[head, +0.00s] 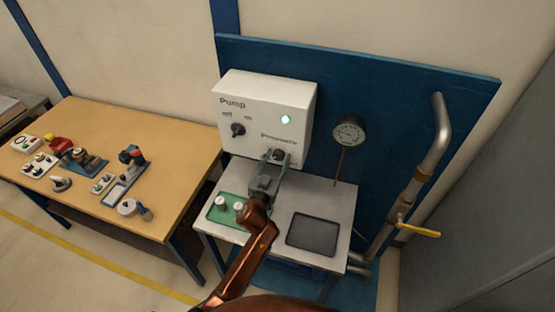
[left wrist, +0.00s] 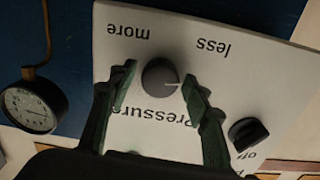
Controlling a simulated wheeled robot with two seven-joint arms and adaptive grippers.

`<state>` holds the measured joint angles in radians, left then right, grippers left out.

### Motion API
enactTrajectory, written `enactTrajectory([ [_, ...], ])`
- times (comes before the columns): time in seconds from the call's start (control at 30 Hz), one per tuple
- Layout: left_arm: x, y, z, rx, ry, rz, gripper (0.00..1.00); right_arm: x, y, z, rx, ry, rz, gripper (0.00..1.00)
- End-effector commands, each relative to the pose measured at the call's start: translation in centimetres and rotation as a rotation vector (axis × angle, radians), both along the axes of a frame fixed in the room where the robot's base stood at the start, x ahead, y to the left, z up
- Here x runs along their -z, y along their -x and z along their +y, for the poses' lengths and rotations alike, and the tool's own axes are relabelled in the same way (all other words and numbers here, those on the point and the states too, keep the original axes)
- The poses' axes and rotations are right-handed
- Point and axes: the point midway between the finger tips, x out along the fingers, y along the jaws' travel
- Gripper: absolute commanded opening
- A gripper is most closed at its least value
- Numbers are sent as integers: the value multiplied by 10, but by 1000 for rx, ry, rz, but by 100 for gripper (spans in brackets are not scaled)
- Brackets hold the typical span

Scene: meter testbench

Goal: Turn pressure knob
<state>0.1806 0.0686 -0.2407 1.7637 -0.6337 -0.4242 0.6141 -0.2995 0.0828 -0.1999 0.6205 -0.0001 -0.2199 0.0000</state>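The pressure knob (left wrist: 160,76) is a round grey knob on the white pump control box (head: 262,100). In the left wrist view the panel appears upside down, with "more", "less" and "Pressure" printed around the knob. A light pointer mark on the knob points to the right there. My left gripper (left wrist: 158,84) is open, with one green-grey finger on each side of the knob. I cannot tell whether the right-hand finger touches it. In the head view the left gripper (head: 275,164) reaches the lower part of the box and partly covers the knob. My right gripper is not in view.
A black pump switch (head: 238,130) and a lit green lamp (head: 286,119) are on the box. A pressure gauge (head: 349,131) stands right of it, also seen in the left wrist view (left wrist: 32,105). A pipe with a yellow valve handle (head: 418,229) is further right.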

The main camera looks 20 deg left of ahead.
Motion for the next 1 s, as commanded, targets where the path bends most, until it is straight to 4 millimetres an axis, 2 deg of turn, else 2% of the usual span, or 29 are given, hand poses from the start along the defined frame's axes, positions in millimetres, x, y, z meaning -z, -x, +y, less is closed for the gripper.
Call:
enactTrajectory([
  [0.07, 0, 0, 0, 0, 0, 0, 38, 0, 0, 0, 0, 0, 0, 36],
  [0.5, 0, 0, 0, 0, 0, 0, 7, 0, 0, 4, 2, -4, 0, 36],
  [0.77, 0, 0, -1, 1, -24, -1, 7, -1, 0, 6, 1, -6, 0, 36],
  [1.0, -1, 0, 0, 0, -140, -5, 7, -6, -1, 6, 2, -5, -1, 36],
])
